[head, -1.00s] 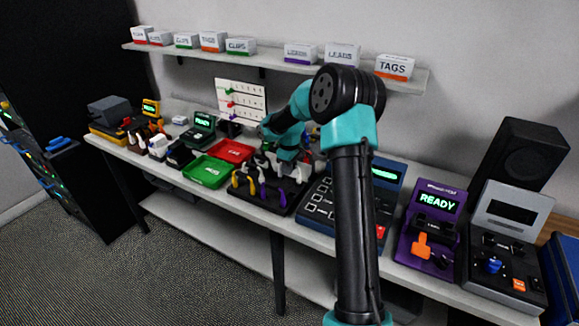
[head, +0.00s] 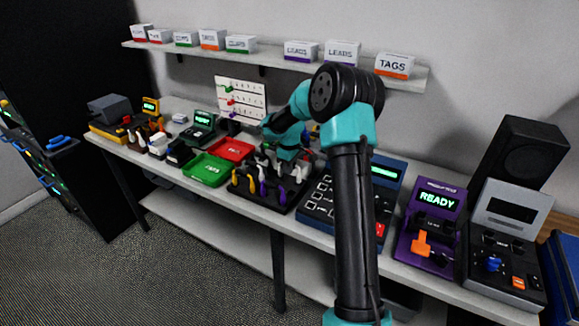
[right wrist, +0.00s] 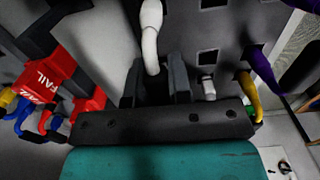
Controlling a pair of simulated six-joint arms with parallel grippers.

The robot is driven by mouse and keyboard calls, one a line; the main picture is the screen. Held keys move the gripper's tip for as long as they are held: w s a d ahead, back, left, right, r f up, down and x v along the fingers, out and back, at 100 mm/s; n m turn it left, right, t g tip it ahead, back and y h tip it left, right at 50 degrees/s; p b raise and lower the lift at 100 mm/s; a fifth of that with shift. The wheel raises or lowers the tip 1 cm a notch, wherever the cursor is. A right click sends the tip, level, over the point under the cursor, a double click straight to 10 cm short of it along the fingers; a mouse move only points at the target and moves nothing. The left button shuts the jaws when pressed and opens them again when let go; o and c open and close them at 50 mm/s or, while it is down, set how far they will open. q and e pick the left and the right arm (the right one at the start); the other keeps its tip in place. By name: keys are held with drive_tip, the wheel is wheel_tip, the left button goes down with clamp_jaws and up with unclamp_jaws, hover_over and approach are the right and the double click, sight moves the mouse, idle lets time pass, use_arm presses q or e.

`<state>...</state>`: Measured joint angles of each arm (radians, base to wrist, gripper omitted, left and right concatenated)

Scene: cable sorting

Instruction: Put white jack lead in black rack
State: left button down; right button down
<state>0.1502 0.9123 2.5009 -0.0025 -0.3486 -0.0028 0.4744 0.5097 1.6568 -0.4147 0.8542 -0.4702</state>
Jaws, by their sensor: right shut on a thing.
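My right gripper (right wrist: 155,85) is shut on the white jack lead (right wrist: 151,35), whose curved white cable rises from between the fingers in the right wrist view. The plug end is hidden between the fingers. In the head view the gripper (head: 289,158) is over the back of the black rack (head: 250,198), small and partly hidden. The rack holds white, yellow and purple leads standing upright. In the right wrist view its dark surface (right wrist: 225,30) shows square holes, several of them empty. I cannot tell whether the held plug touches the rack. My left gripper is not in view.
A green tray (head: 207,170) and a red tray (head: 232,150) lie left of the rack. A yellow lead (right wrist: 249,90) and a purple lead (right wrist: 265,72) stand close right of my gripper. A blue keypad device (head: 318,205) is right of the rack.

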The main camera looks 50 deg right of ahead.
drive_tip(key=shift+f, duration=0.15)
idle(0.5)
drive_tip(key=shift+c, duration=2.1)
unclamp_jaws()
drive_tip(key=shift+r, duration=4)
